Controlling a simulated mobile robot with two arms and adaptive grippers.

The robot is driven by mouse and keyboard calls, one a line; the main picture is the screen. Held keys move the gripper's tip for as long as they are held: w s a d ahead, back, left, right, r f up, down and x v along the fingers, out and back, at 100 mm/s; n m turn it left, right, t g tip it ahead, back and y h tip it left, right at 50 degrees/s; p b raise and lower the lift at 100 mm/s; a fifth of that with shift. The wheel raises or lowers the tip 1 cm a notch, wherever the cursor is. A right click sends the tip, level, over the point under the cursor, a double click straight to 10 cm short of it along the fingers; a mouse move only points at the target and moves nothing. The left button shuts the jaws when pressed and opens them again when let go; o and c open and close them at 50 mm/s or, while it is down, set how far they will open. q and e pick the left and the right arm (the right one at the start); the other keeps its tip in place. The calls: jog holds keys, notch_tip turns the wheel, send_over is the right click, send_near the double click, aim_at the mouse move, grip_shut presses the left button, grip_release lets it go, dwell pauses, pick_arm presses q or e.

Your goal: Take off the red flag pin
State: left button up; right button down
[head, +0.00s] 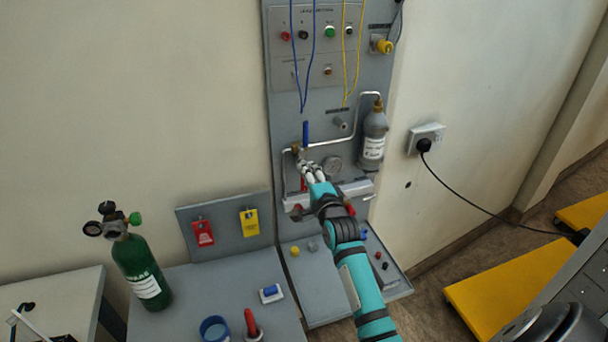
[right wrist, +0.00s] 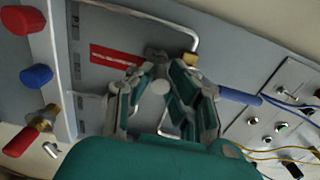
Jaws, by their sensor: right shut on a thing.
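The red flag pin shows in the right wrist view as a red strip with pale lettering (right wrist: 114,58), lying against the grey panel near the valve. In the head view a bit of its red flag (head: 303,184) hangs just below my right gripper (head: 307,167). In the right wrist view my right gripper (right wrist: 158,84) is shut, its fingertips closed on the pin next to the brass valve fitting (right wrist: 188,60). The fingers hide the pin's shaft, so I cannot tell how deep it sits. The blue valve lever (head: 306,133) stands above the gripper. My left gripper is not in view.
Blue wires (head: 304,80) and yellow wires (head: 347,80) hang above. A green cylinder (head: 143,265), a red tag (head: 203,233) and a yellow tag (head: 249,222) are at left.

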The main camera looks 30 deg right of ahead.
jog(key=p+v, duration=0.3)
jog(key=v, duration=0.4)
jog(key=shift+s+p, duration=0.2)
jog(key=shift+p, duration=0.1)
dwell(0.9)
jog(key=shift+a, duration=0.1)
